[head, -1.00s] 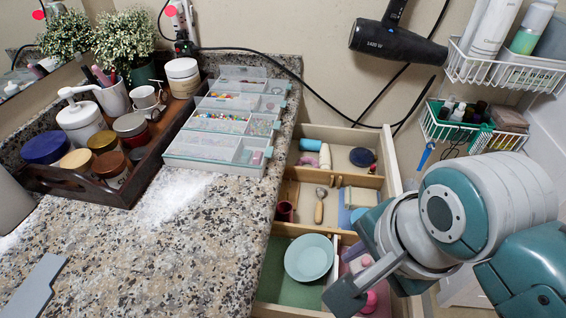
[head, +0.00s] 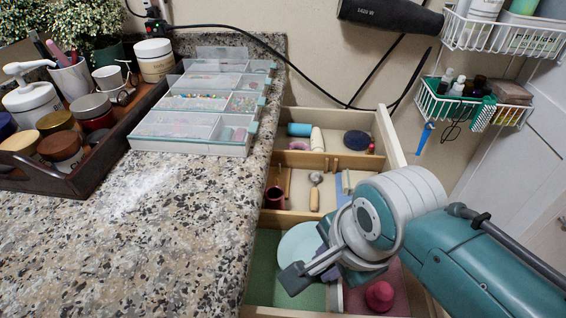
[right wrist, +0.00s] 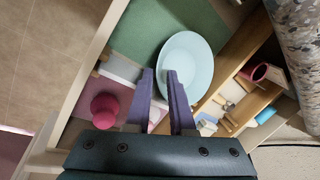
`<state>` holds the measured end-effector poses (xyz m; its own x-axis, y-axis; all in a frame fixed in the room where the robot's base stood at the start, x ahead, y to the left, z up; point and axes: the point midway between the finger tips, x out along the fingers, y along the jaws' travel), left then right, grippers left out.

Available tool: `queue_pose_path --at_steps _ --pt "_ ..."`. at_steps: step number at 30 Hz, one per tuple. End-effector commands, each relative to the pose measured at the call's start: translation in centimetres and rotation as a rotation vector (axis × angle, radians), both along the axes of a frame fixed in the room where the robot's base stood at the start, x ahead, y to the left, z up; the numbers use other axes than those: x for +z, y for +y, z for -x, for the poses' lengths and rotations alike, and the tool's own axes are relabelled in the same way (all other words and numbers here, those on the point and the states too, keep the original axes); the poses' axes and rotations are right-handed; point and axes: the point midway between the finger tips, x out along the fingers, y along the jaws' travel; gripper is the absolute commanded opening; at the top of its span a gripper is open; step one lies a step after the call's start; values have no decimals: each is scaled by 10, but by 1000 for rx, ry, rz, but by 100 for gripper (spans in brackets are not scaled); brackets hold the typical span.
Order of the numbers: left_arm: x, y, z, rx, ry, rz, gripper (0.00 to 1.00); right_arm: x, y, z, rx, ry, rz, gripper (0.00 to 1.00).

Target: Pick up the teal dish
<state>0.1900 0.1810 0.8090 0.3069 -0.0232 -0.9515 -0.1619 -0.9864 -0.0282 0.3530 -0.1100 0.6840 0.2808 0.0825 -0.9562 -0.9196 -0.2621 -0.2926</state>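The teal dish (head: 298,246) is a round, pale teal bowl on the green liner in the near compartment of the open drawer. In the head view my right gripper (head: 310,274) is over its near right part and hides some of it. In the right wrist view the dish (right wrist: 195,62) is ahead of the gripper (right wrist: 160,78). The two purple-grey fingers are apart with a gap between them. The dish's rim appears in line with that gap, and one finger overlaps the dish. I cannot tell whether they touch it. My left gripper is not in view.
A magenta object (head: 380,295) is beside the dish, past a divider. Further compartments hold a dark red cup (head: 275,197), a wooden-handled tool (head: 315,195) and a blue roll (head: 299,130). The granite counter (head: 180,240) edges the drawer on the left.

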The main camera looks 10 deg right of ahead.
Motion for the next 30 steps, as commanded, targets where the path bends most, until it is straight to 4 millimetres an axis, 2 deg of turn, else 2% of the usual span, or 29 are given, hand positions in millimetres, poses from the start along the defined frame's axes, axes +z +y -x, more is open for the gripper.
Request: queue_pose_path --at_steps 1,8,14,30 --pt "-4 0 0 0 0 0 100 -5 0 -1 1 0 0 22" --pt "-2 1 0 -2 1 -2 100 -3 0 -1 1 0 0 22" --pt "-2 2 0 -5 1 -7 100 -3 0 -1 1 0 0 0" --pt "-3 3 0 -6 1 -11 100 -3 0 -1 0 0 1 0"
